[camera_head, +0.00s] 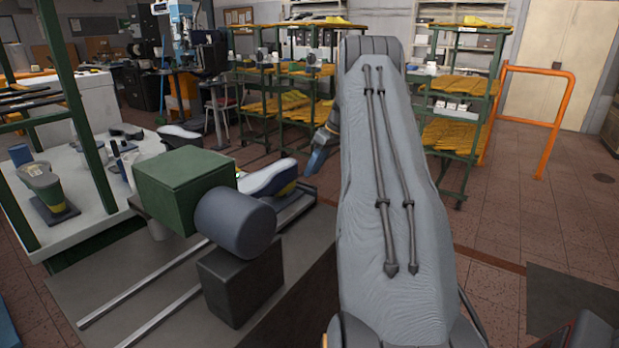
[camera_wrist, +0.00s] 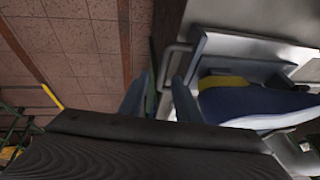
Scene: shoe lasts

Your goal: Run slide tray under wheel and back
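The slide tray (camera_head: 298,207) sits on rails at the far end, beyond the wheel. A shoe last (camera_head: 266,177), grey on top with blue and yellow below, lies on it. The grey wheel (camera_head: 236,222) is a thick cylinder beside a green housing (camera_head: 183,185). My gripper (camera_head: 308,172) points down at the tray's right end; my arm hides part of the room behind. In the wrist view, two blue-grey fingers stand apart with the tray's grey handle (camera_wrist: 166,62) between them. Contact with the handle cannot be told. The last (camera_wrist: 255,103) lies to the right.
Two bare rails (camera_head: 150,295) run toward the lower left. A dark block (camera_head: 240,283) stands below the wheel. A white table (camera_head: 85,185) with another last (camera_head: 45,190) is at left. Green racks (camera_head: 285,95) with yellow lasts stand behind.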

